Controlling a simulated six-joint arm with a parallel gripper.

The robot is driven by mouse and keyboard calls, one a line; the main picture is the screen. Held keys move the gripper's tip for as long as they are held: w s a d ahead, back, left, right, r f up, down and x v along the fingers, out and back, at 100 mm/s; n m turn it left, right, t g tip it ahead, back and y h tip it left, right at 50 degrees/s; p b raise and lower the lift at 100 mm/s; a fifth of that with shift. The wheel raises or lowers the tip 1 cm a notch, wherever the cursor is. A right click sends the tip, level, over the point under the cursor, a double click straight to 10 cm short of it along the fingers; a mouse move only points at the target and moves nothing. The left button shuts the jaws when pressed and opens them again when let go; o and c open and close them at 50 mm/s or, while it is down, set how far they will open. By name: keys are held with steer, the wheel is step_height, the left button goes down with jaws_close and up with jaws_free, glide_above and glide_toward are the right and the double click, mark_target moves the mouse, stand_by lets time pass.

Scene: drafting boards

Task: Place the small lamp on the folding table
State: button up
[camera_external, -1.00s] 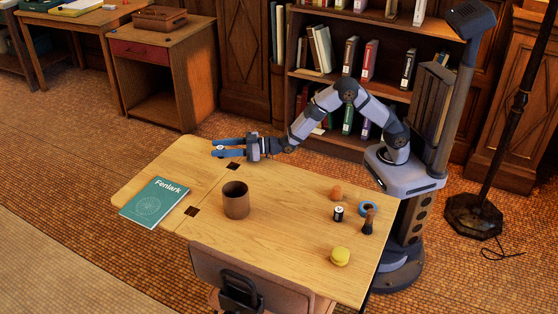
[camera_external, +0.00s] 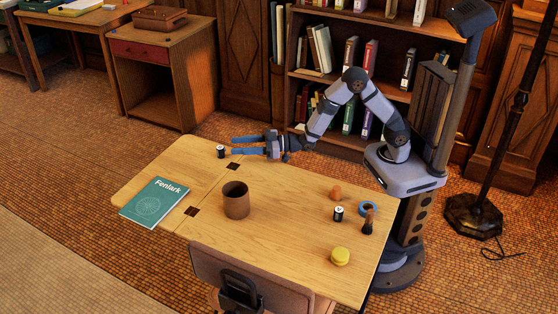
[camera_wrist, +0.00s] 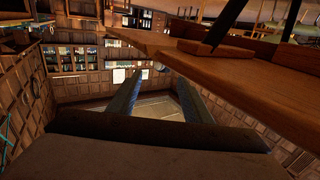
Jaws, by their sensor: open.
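The folding wooden table (camera_external: 285,190) fills the middle of the external view. A small dark cylinder with a light band (camera_external: 221,152) stands upright on its far left part; it is too small to tell for sure that it is the small lamp. A similar dark and white cylinder (camera_external: 338,213) stands on the right side. My gripper (camera_external: 234,145) is open, just right of the left cylinder and apart from it. In the wrist view my gripper (camera_wrist: 158,82) has nothing between its fingers, and a table edge (camera_wrist: 215,65) shows at upper right.
A brown cup (camera_external: 236,201) and a teal book (camera_external: 155,201) are on the table's left half. A chair (camera_external: 250,275) stands in front.

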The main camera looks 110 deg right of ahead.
stand_by(0.4)
step_height(320, 180, up, 10)
steer(key=w+p, duration=0.1)
steer(key=p, duration=0.8)
steer(key=g+y, duration=0.1)
steer(key=g, duration=0.3)
glide_toward(220, 149)
steer(key=shift+w+d+f, duration=0.85)
steer(key=shift+w+d, duration=0.15)
steer(key=shift+w, duration=0.15)
steer(key=shift+f, duration=0.25)
steer(key=shift+x, duration=3.55)
steer(key=shift+a, duration=0.1)
steer(key=shift+r, duration=0.1)
jaws_close()
